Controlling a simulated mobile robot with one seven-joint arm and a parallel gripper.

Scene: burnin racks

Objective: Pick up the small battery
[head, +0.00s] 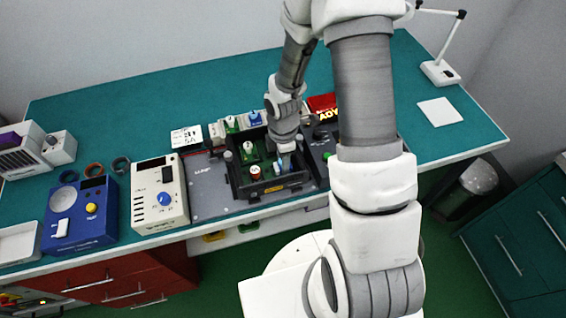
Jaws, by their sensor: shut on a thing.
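My gripper (286,152) reaches down into a black open tray (240,188) on the bench and is shut at its tip. A small blue-and-white piece (279,167) shows right under the fingertips; it looks like the small battery, but it is too small to tell for sure. The arm and gripper hide part of it. I cannot tell whether it touches the tray's floor. A green board (264,171) with a red-and-white round part (255,172) lies in the tray, to the left of my gripper.
A white box with a blue knob (158,197) and a blue box (79,215) stand left of the tray. Small parts with blue and green tops (254,118) stand behind it. A red box (322,104) lies behind right. The bench's right end is mostly clear around a white sheet (438,111).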

